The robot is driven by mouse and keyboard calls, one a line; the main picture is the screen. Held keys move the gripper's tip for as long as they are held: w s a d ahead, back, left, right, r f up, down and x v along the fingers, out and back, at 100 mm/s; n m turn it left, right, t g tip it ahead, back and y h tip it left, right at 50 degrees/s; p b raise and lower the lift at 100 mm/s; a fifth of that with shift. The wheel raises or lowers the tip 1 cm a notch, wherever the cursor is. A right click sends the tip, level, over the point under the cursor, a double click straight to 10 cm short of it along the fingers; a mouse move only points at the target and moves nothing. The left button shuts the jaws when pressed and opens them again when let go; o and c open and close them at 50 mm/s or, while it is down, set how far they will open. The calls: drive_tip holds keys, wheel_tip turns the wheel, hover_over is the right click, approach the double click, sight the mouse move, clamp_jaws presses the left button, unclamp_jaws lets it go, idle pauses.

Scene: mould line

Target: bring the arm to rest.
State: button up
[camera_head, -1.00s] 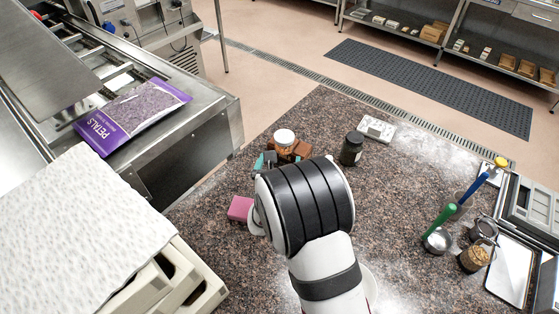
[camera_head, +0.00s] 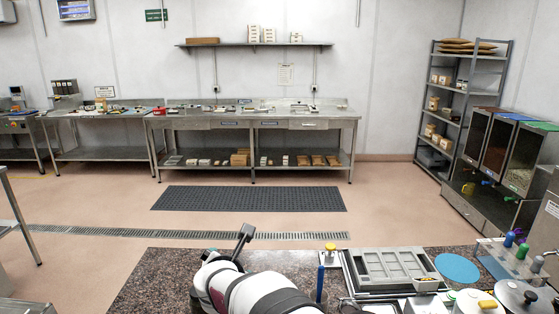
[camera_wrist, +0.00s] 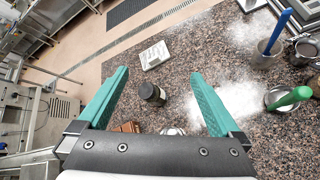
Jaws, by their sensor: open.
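My gripper (camera_wrist: 160,98) shows in the wrist view with its two green fingers spread wide apart and nothing between them touching. It is above the speckled stone counter (camera_wrist: 185,75). A dark jar (camera_wrist: 152,93) stands on the counter below, seen between the fingers. In the head view my white arm is at the bottom centre over the counter (camera_head: 150,285); the fingers are not clearly visible there.
A white device (camera_wrist: 154,55) lies beyond the jar. A grey mould tray (camera_head: 390,268) sits at the counter's right.

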drive_tip(key=s+d+r+m+g+h, duration=0.1)
drive_tip(key=s+d+m+g+h, duration=0.15)
drive_tip(key=s+d+m, duration=0.65)
drive_tip(key=s+d+m+g+h, duration=0.25)
drive_tip(key=s+d+m, duration=0.25)
drive_tip(key=d+m, duration=0.65)
drive_tip(key=s+d+f+m+g+y, duration=0.15)
drive_tip(key=s+m, duration=0.25)
drive_tip(key=s, duration=0.4)
drive_tip(key=s+d+f+m+g+h, duration=0.1)
drive_tip(key=s+f+m+g, duration=0.15)
drive_tip(key=s+m, duration=0.35)
drive_tip(key=s+a+m+g+y, duration=0.2)
drive_tip(key=s+a+m+y, duration=0.2)
drive_tip(key=s, duration=0.6)
drive_tip(key=shift+s+a+f+m+y, duration=0.25)
drive_tip(key=shift+a+m+y, duration=0.1)
drive_tip(key=shift+a+m, duration=0.4)
drive_tip(key=shift+w, duration=0.1)
